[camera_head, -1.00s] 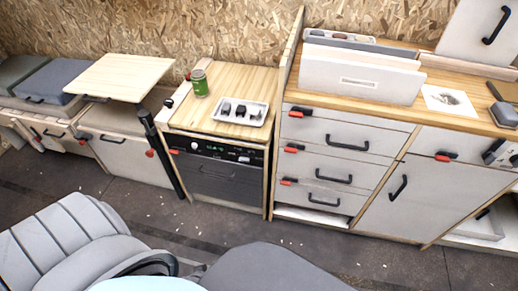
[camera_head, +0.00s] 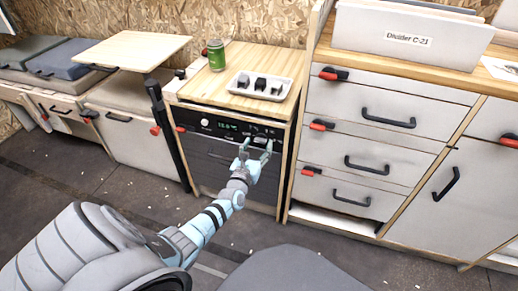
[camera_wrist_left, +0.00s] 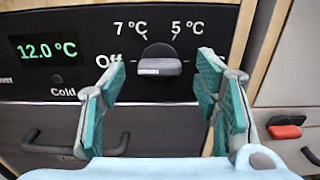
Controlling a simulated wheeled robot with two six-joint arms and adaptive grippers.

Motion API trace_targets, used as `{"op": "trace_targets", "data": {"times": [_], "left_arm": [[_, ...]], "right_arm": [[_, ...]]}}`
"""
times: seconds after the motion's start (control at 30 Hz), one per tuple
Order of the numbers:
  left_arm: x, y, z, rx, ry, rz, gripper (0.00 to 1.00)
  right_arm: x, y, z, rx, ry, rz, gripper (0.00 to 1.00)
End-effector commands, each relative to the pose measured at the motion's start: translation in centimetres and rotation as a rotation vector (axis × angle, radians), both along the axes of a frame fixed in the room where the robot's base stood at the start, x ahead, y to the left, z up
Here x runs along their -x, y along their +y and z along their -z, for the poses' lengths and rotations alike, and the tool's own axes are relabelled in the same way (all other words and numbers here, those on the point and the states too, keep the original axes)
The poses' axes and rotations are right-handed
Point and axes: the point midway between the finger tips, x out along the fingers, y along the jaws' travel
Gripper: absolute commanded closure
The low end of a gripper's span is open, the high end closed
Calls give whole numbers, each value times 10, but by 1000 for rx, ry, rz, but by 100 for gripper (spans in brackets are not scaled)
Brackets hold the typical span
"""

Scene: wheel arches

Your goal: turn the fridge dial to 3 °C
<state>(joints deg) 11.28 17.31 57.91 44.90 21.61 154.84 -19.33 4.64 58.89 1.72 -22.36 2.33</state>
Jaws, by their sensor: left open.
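The fridge (camera_head: 222,160) is a dark front under a wooden counter, with a black control panel on top. In the left wrist view the dial (camera_wrist_left: 158,67) is a dark round knob with a grey bar lying about level. "7 °C" and "5 °C" stand above it and "Off" to its left; no 3 °C mark is visible. The green display (camera_wrist_left: 47,50) reads 12.0 °C. My left gripper (camera_head: 257,148) is open in front of the panel. In the wrist view its teal fingers (camera_wrist_left: 158,88) stand either side of the dial, apart from it. My right gripper is out of view.
A drawer cabinet (camera_head: 370,145) with black handles and red latches stands to the right. A black post (camera_head: 168,135) stands left of the fridge.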

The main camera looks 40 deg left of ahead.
Motion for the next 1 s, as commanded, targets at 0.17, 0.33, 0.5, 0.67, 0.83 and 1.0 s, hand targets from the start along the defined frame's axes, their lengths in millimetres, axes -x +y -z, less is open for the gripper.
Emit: {"op": "trace_targets", "data": {"times": [0.17,0.33,0.5,0.67,0.83,1.0], "left_arm": [[-17,6,1,-1,0,0,43],[-18,7,0,-1,3,0,43],[-18,6,0,0,2,0,58],[-18,6,0,0,2,0,83],[-18,6,0,-2,3,0,92],[-18,6,1,-25,11,0,92]], "right_arm": [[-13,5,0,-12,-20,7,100],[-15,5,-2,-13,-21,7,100],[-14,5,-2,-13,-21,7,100],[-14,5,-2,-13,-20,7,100],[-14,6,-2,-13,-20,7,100],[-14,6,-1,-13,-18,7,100]]}}
